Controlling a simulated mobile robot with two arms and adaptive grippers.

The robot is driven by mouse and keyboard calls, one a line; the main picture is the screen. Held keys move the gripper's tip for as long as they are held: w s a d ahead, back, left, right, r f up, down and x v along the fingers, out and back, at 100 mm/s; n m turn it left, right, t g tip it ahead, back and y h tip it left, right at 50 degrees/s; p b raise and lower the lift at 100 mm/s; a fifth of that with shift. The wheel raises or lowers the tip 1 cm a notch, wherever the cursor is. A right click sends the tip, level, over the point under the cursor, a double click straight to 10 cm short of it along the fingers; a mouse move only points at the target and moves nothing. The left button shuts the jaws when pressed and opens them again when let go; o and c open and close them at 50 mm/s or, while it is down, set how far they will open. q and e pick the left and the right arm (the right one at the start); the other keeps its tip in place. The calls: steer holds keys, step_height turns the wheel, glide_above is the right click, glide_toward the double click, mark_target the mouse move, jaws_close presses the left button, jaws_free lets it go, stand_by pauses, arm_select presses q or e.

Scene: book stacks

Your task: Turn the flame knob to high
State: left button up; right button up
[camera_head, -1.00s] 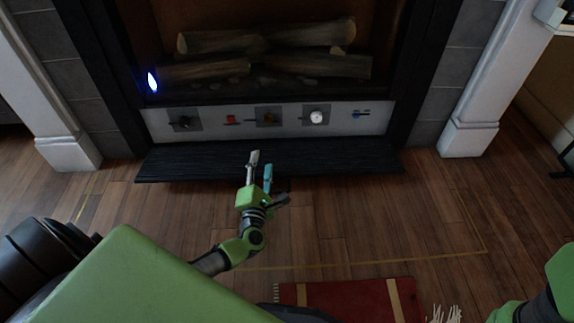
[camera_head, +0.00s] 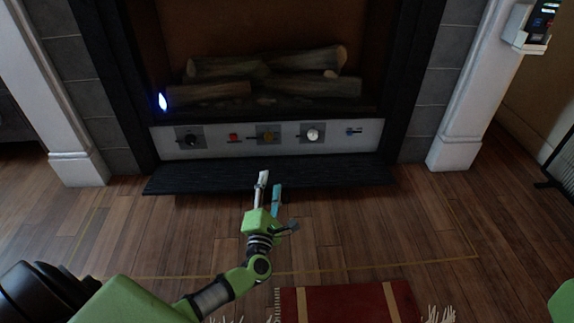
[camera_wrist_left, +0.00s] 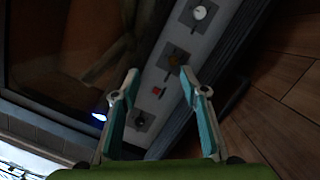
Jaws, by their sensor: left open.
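A pale control panel (camera_head: 212,142) runs along the bottom of the fireplace. I cannot tell which is the flame knob. My right gripper is out of view.
A small blue switch (camera_head: 353,131) is at the panel's right end. A dark hearth ledge (camera_head: 340,176) juts out below the panel. A blue flame (camera_head: 162,101) burns left of the logs (camera_head: 310,88). A red rug (camera_head: 345,305) lies on the wooden floor.

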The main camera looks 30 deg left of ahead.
arm_select(q)
steer(key=w+d+r+m+t+h, duration=0.1)
steer(key=d+r, duration=0.3)
steer(key=r, duration=0.4)
steer(key=shift+w+r+m+t, duration=0.2)
steer(key=shift+w+m+t, duration=0.35)
steer(key=shift+w, duration=0.3)
steer(key=shift+d, duration=0.1)
